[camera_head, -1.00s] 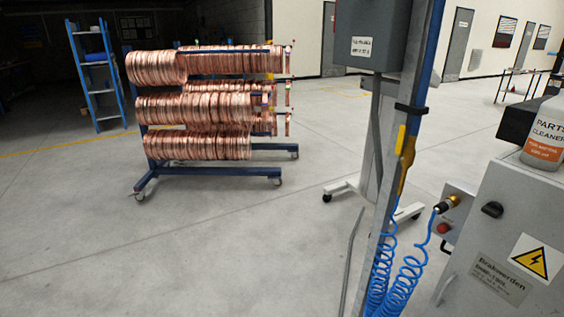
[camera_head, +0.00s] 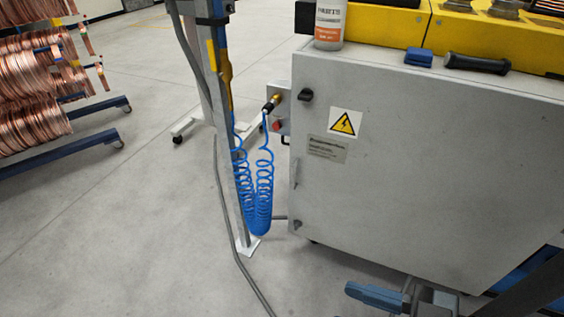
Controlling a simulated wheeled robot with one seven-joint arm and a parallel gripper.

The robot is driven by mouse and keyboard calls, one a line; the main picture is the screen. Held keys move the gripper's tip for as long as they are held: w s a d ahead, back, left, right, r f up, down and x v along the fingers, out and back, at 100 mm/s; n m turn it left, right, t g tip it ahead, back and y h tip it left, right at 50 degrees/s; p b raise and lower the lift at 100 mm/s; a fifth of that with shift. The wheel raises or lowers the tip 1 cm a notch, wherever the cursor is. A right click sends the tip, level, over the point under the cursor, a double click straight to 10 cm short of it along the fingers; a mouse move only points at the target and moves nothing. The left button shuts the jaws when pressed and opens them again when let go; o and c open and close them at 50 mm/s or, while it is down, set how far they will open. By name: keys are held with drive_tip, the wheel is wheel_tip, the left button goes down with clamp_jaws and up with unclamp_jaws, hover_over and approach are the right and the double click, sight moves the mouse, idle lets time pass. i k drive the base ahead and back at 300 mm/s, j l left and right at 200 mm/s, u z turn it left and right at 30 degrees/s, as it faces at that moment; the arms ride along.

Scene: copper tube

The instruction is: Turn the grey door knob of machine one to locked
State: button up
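The machine's grey cabinet door (camera_head: 425,170) fills the right half of the head view and looks closed. A dark knob (camera_head: 305,95) sits near its upper left corner. The knob looks black rather than grey, and its small pointer or lock marking is too small to read. A yellow warning label (camera_head: 345,123) and a grey text plate (camera_head: 327,148) are right of and below the knob. I cannot make out my gripper in this view, and nothing is touching the knob.
A post (camera_head: 222,120) with coiled blue air hose (camera_head: 255,195) stands left of the cabinet. A bottle (camera_head: 329,25) and a black-handled tool (camera_head: 477,63) are on top. A blue-ended fitting (camera_head: 375,297) is low in front. Open floor (camera_head: 120,230) lies left.

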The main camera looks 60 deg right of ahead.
sight(297, 224)
drive_tip(key=z, duration=1.35)
drive_tip(key=k+z, duration=0.5)
drive_tip(key=k, duration=0.15)
